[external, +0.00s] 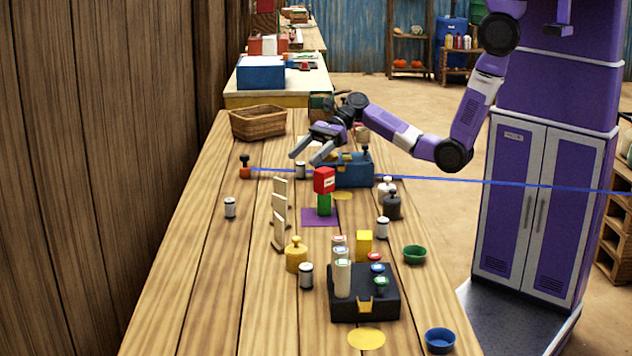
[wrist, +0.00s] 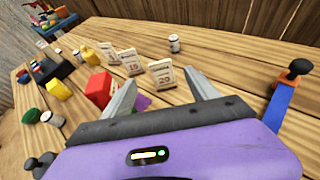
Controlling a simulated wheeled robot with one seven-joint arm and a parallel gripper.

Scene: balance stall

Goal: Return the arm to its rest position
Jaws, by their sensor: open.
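My gripper (external: 304,160) is at the end of my purple arm, over the far half of the wooden table. Its two fingers point toward the lower left and are apart. In the wrist view my gripper (wrist: 160,80) is open, with nothing held between the grey fingers. White number cards (wrist: 160,76) show beyond the fingers, and a red block (wrist: 98,88) is just left of them. In the external view the red block (external: 324,180) sits on a green block (external: 324,204) on a purple mat (external: 308,218).
A blue strip (external: 440,180) runs across the table from an orange block with a black knob (external: 245,171). A blue box (external: 350,172) is near my gripper. A black box (external: 380,306) holds several cylinders. A wicker basket (external: 258,123) stands at the far end. The table's left front is clear.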

